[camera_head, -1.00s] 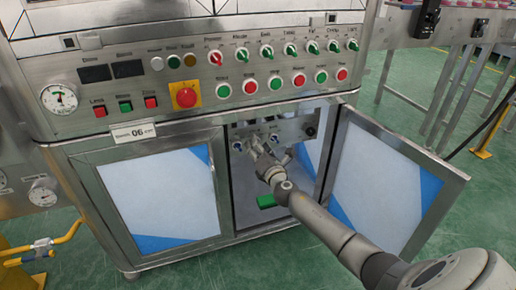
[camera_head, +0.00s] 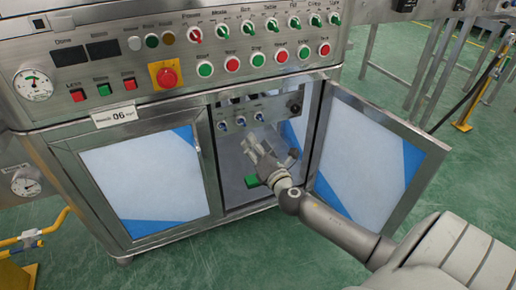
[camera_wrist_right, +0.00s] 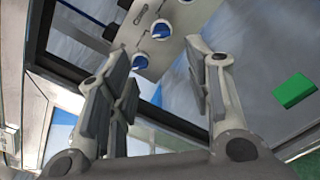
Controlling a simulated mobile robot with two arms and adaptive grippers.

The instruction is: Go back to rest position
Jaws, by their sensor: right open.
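My right gripper (camera_head: 268,152) is open and empty in the head view, at the opening of the cabinet under the control panel. Its two fingers (camera_wrist_right: 160,95) stand apart in the right wrist view, with nothing between them. Beyond them is a small metal panel with blue-marked knobs (camera_wrist_right: 160,29); the same panel (camera_head: 241,121) is above and behind the gripper in the head view. The gripper looks apart from the knobs. My left gripper is not in view.
The right cabinet door (camera_head: 366,158) stands open beside my right arm. The left door (camera_head: 145,180) is shut. A green block (camera_head: 252,181) sits low inside the cabinet. A red emergency button (camera_head: 167,77) is on the panel above. Green floor is clear in front.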

